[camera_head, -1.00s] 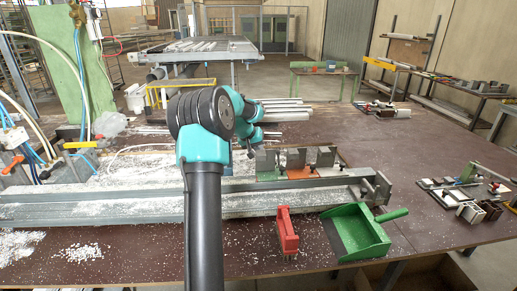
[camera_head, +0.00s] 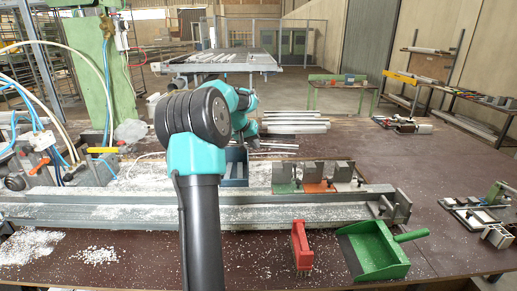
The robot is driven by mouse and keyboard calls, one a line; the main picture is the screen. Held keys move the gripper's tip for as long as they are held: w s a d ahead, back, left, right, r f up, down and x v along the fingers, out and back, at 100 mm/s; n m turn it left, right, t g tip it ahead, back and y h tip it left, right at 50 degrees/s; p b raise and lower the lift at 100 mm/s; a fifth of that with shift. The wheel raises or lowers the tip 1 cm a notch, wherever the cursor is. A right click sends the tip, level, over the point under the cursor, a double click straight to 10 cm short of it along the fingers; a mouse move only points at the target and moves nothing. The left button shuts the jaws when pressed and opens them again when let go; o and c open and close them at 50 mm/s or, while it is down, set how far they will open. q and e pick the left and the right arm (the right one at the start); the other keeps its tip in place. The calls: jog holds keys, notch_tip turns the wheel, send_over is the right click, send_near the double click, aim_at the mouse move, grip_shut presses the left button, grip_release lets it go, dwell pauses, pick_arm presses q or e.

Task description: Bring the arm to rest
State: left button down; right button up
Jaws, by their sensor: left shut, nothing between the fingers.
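My left arm (camera_head: 198,170) rises from the bottom edge in the camera_head view, with a black ribbed joint and teal links. It bends away from the camera over the bench. My left gripper (camera_head: 250,141) is small and partly hidden behind my own wrist links, above the back part of the bench. It is shut with nothing seen in it. A dark blue box (camera_head: 236,170) shows below it, partly covered by my arm. My right gripper is not in view.
A long metal profile rail (camera_head: 290,208) with end clamp crosses the bench. Clamp blocks (camera_head: 313,172) stand behind it. White chips (camera_head: 98,255) are scattered left.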

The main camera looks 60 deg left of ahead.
pick_arm(q)
jog(key=shift+f, duration=0.1)
dwell(0.3)
jog(key=w+d+f, duration=0.2)
jog(key=w+f, duration=0.6)
jog(key=shift+w+d+f, duration=0.2)
jog(key=shift+w+f, duration=0.1)
dwell(0.4)
